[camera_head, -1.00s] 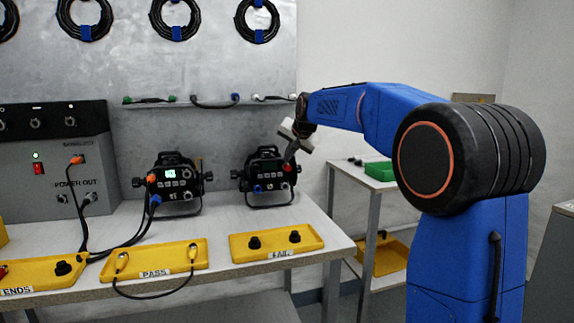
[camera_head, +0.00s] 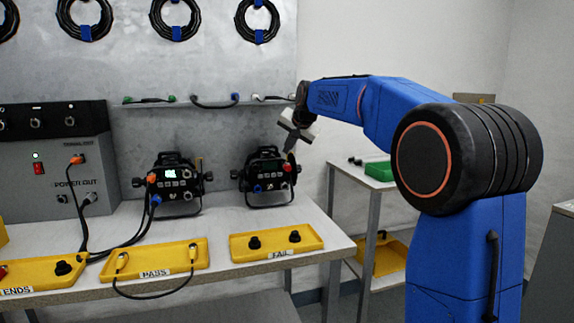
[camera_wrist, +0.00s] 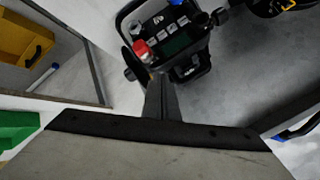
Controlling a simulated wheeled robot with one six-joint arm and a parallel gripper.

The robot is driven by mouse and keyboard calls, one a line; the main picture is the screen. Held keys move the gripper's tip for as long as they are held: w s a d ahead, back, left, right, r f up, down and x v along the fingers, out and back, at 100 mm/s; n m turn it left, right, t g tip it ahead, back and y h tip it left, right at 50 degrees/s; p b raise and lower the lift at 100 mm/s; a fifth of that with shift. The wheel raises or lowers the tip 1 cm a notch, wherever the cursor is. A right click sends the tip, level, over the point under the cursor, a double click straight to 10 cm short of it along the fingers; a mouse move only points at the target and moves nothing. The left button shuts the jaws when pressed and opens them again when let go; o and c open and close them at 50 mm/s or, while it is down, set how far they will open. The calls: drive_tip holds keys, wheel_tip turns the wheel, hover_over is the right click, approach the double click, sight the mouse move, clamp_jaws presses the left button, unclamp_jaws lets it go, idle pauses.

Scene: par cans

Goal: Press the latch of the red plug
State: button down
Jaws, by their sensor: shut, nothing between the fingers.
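The red plug (camera_head: 287,168) sits in the upper right of the front panel of the right par can (camera_head: 263,180). In the wrist view the red plug (camera_wrist: 142,48) shows on the panel, just above and left of my fingertips. My gripper (camera_head: 289,156) is shut and empty, pointing down just above the red plug. In the wrist view my gripper (camera_wrist: 160,78) has its fingers together, with the tips close to the plug. I cannot tell whether they touch it. The plug's latch is too small to make out.
The left par can (camera_head: 178,183) has orange and blue plugs. Yellow trays marked PASS (camera_head: 150,262) and FAIL (camera_head: 278,252) lie in front. A grey power box (camera_head: 52,150) stands at left. A side table with a green bin (camera_head: 379,170) is at right.

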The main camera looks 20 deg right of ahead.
drive_tip(key=shift+r, duration=1.7)
drive_tip(key=shift+s, duration=0.1)
drive_tip(key=n+g, duration=0.1)
drive_tip(key=n, duration=0.1)
approach(288, 165)
drive_tip(key=s+a, duration=0.1)
drive_tip(key=s, duration=0.5)
drive_tip(key=s+f+n+g, duration=0.1)
drive_tip(key=s+f, duration=0.3)
drive_tip(key=s, duration=0.4)
drive_tip(key=s+f+n, duration=0.1)
drive_tip(key=s+f, duration=0.4)
drive_tip(key=s, duration=0.4)
drive_tip(key=s+f+n+g, duration=0.1)
drive_tip(key=s+f+n, duration=0.1)
drive_tip(key=s+f, duration=0.8)
drive_tip(key=s+f+n+g+h, duration=0.1)
drive_tip(key=s+f, duration=0.9)
drive_tip(key=s, duration=0.5)
drive_tip(key=shift+s+n, duration=0.2)
drive_tip(key=shift+n, duration=0.2)
